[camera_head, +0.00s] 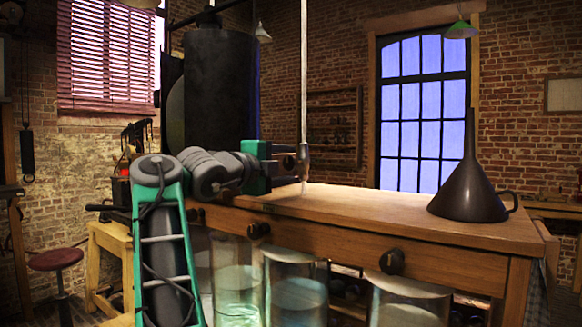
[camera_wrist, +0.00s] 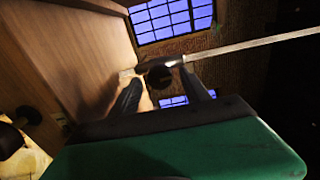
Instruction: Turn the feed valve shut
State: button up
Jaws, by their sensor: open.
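The feed valve is a metal fitting (camera_head: 303,155) on a thin vertical pipe (camera_head: 304,70) above the bench, with a small dark round knob (camera_head: 287,162) facing my arm. My gripper (camera_head: 286,165) reaches it from the left. In the wrist view, the knob (camera_wrist: 158,77) shows between my two separated fingertips (camera_wrist: 161,72), and the pipe (camera_wrist: 250,46) runs off to the right. My gripper is open around the knob. I cannot tell whether either finger touches it.
The wooden bench (camera_head: 370,213) lies beneath, its middle clear. A dark funnel (camera_head: 470,185) stands at its right end. A large black cylinder (camera_head: 222,90) stands behind my arm. Several glass jars (camera_head: 297,290) stand below the bench top. A stool (camera_head: 57,260) is at far left.

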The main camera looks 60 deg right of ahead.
jog(key=a, duration=0.5)
jog(key=shift+w+a, duration=0.25)
jog(key=shift+w, duration=0.15)
